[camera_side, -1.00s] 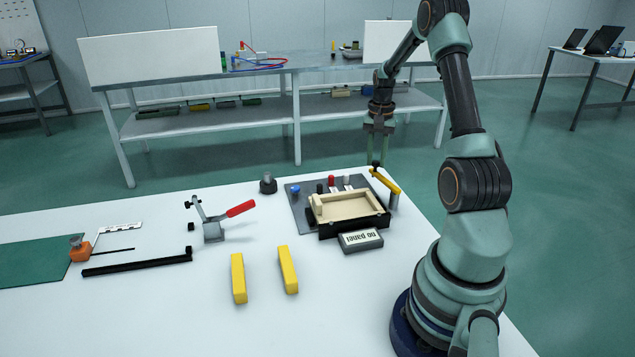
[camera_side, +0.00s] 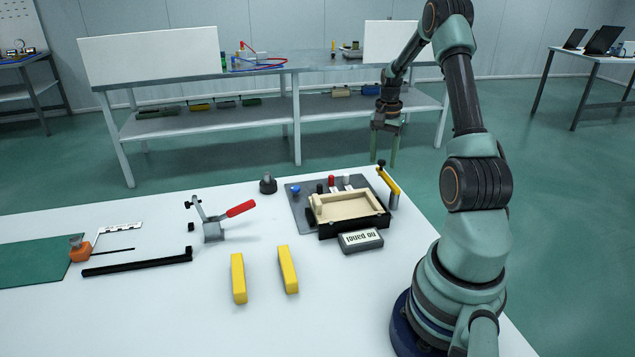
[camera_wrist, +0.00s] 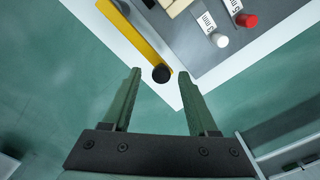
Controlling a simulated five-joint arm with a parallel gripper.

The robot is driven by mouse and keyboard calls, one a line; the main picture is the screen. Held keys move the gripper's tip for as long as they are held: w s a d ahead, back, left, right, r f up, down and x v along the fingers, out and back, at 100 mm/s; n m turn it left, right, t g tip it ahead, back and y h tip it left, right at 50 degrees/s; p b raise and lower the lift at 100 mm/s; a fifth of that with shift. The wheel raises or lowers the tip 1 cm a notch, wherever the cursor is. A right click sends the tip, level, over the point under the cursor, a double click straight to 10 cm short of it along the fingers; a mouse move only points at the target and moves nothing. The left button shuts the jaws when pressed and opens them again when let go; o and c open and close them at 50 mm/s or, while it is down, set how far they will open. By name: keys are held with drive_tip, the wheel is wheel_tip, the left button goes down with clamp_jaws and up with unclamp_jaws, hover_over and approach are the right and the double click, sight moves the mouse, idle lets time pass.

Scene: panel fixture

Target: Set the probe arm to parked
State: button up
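The probe arm (camera_side: 390,182) is a yellow bar on a grey post at the right edge of the fixture plate, with a black knob (camera_side: 381,163) at its far end. In the wrist view the yellow bar (camera_wrist: 137,36) runs from upper left to the knob (camera_wrist: 161,73). My gripper (camera_side: 384,163) is at the knob, fingers pointing down. In the wrist view its green fingers (camera_wrist: 160,73) are apart, with the knob between their tips and gaps on both sides. I cannot tell whether a finger touches it.
The grey fixture plate (camera_side: 301,212) carries a cream tray (camera_side: 347,206) in a black frame, and red (camera_side: 331,181), white and blue knobs. A "no panel" block (camera_side: 360,240) stands in front. A red-handled clamp (camera_side: 240,209) and two yellow bars (camera_side: 288,270) are further left.

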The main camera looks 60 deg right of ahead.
drive_tip(key=shift+r, duration=0.1)
wheel_tip(320, 180, up, 12)
idle(0.5)
drive_tip(key=w+a+r+n+t, duration=0.1)
drive_tip(key=w+a+r+n, duration=0.15)
drive_tip(key=a, duration=0.45)
drive_tip(key=w+a+r+n+t+h, duration=0.1)
drive_tip(key=w+a+r+n, duration=0.15)
drive_tip(key=a, duration=0.45)
drive_tip(key=w+a+r+n, duration=0.2)
drive_tip(key=a+n, duration=0.2)
drive_tip(key=a, duration=0.3)
drive_tip(key=s+a+f+n+t, duration=0.1)
drive_tip(key=a+n, duration=0.3)
drive_tip(key=a, duration=0.5)
drive_tip(key=s+a+f+n+t+y, duration=0.1)
drive_tip(key=s+a+n, duration=0.3)
drive_tip(key=a, duration=0.5)
drive_tip(key=shift+n+t, duration=0.6)
drive_tip(key=shift+t, duration=0.2)
